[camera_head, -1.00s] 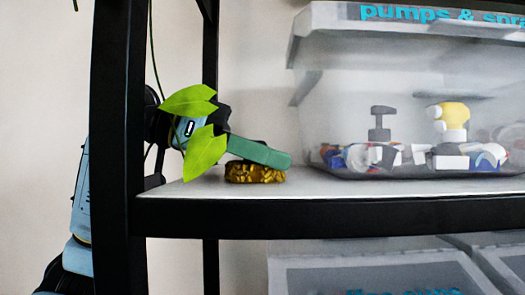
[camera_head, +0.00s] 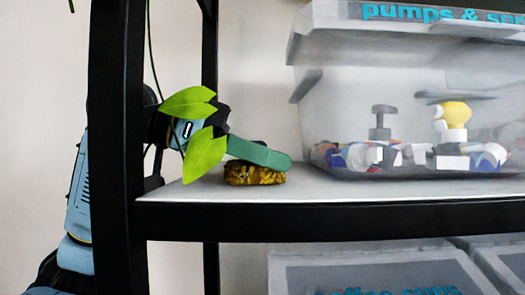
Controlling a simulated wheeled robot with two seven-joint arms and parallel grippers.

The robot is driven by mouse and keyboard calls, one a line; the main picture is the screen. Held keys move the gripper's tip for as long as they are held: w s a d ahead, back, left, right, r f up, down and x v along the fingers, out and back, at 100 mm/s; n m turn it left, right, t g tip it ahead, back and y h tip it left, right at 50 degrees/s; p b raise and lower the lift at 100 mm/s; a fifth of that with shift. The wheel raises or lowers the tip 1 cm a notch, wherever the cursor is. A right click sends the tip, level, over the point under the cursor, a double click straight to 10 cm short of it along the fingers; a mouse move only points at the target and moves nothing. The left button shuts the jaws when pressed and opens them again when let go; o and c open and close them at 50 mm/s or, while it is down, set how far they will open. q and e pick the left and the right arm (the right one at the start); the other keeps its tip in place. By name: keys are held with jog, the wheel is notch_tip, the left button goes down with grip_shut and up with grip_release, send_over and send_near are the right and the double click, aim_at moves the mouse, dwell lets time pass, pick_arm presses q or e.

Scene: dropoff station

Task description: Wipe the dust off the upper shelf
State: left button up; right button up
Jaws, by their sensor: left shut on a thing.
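The upper shelf (camera_head: 330,191) is a pale board with a black front edge. A brush with a green handle (camera_head: 262,153) and yellow-brown bristles (camera_head: 254,174) rests on its left part, bristles down, apparently touching the board. My left gripper (camera_head: 222,133) is shut on the brush at the handle's left end. Green leaves partly hide the gripper and wrist. I cannot make out dust on the board. My right gripper is out of view.
A clear bin (camera_head: 300,112) labelled "pumps & spra..." stands on the shelf right of the brush, with pump bottles inside. A black post (camera_head: 116,130) stands in front of my left arm. Leaves (camera_head: 204,153) hang from a vine. Lidded bins (camera_head: 375,270) sit below.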

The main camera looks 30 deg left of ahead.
pick_arm(q)
jog(key=shift+w+a, duration=0.1)
jog(key=shift+w, duration=0.15)
jog(key=shift+s, duration=0.15)
jog(key=shift+s+d+p, duration=0.3)
jog(key=shift+s+d, duration=0.5)
jog(key=shift+s, duration=0.35)
jog(key=shift+w+a, duration=0.4)
jog(key=shift+w, duration=0.25)
jog(key=shift+w+a, duration=0.4)
jog(key=shift+w, duration=0.2)
jog(key=shift+s+d, duration=0.1)
jog(key=shift+s+d, duration=0.3)
jog(key=shift+s, duration=0.25)
